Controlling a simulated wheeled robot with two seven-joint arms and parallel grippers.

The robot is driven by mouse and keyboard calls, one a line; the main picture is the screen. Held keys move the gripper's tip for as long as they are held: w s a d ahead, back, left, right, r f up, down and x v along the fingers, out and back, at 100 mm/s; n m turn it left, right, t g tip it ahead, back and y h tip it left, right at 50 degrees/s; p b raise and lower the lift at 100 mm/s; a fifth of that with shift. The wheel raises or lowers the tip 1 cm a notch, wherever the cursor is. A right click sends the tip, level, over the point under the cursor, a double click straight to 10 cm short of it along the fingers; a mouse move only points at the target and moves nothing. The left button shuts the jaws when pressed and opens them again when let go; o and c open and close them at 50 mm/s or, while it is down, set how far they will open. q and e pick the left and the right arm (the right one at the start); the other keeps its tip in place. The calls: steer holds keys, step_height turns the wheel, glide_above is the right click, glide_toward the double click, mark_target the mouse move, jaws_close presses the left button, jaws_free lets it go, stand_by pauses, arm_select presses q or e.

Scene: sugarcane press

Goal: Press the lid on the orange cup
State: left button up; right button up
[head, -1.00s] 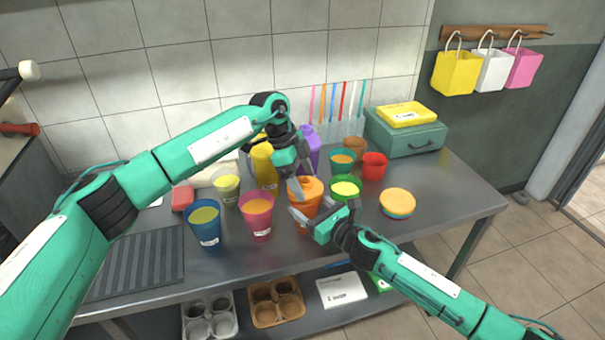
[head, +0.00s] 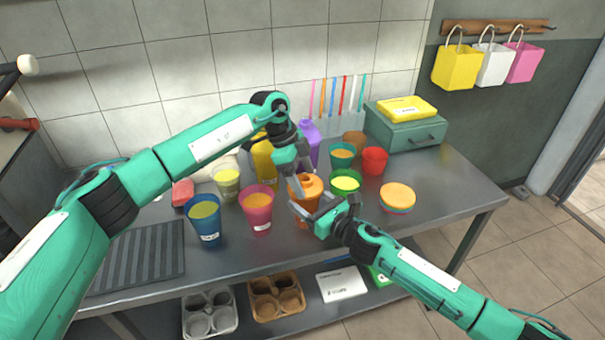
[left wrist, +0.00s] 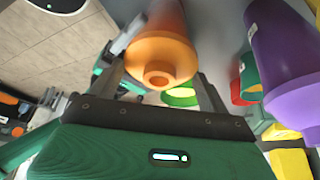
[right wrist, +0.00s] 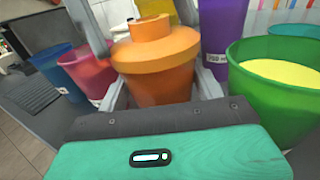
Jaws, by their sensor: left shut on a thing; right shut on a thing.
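The orange cup (head: 303,218) stands upright on the steel table with the orange lid (head: 307,185) on its top. In the right wrist view the lid (right wrist: 157,50) sits over the cup (right wrist: 160,88) with its knob up; I see no clear gap. My left gripper (head: 299,178) comes from above and is shut on the lid; its fingers flank the lid (left wrist: 160,58) in the left wrist view. My right gripper (head: 310,208) comes from the front right and is shut around the cup body. The fingers partly hide the cup in the head view.
A pink cup (head: 258,212) and blue cup (head: 206,222) stand left. A green cup (head: 345,184) and red cup (head: 374,161) stand right. Stacked lids (head: 398,198) lie right, with bare table beyond.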

arm_select(q)
steer(key=shift+f, duration=0.3)
steer(key=o, duration=0.9)
steer(key=v, duration=1.2)
steer(key=shift+f, duration=0.1)
arm_select(e)
steer(key=o, duration=1.5)
steer(key=shift+c, duration=0.2)
